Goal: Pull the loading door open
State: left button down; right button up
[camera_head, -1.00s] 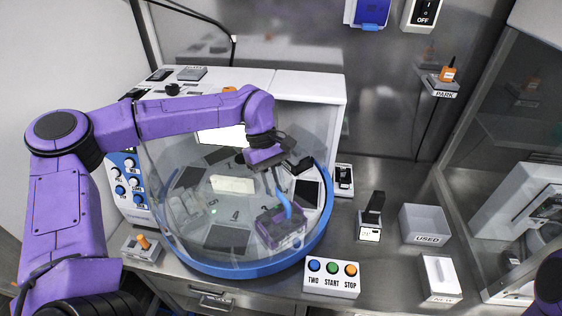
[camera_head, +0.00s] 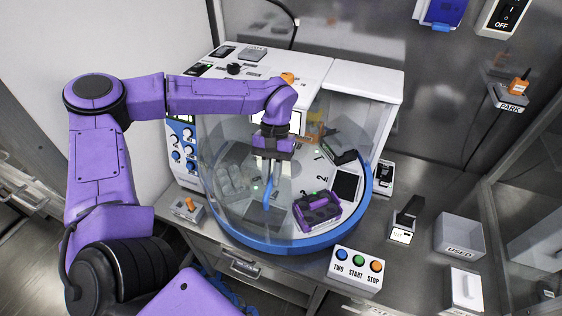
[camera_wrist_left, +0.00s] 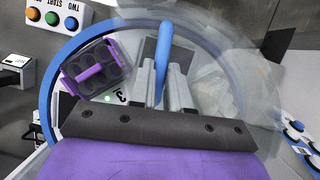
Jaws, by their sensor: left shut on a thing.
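The loading door (camera_head: 225,172) is a clear curved panel on the front of the white machine (camera_head: 362,82). Its upright blue handle (camera_head: 267,193) also shows in the left wrist view (camera_wrist_left: 162,50). My left gripper (camera_head: 268,172) is shut on this handle, its fingers pointing down; the fingers also show in the left wrist view (camera_wrist_left: 166,88). The door covers the left part of the round chamber. The right part, with a purple rack (camera_head: 318,211) on the numbered deck, looks uncovered. My right gripper is out of view.
A blue rim (camera_head: 290,246) curves around the chamber front. A button box (camera_head: 356,266) stands at the bench's front edge. A dark upright device (camera_head: 405,222), a USED bin (camera_head: 459,236) and a white box (camera_head: 461,290) stand to the right. A small orange-knobbed box (camera_head: 188,209) is left.

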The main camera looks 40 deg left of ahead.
pick_arm(q)
jog(key=shift+a, duration=0.1)
dwell(0.3)
jog(key=c, duration=1.1)
grip_release()
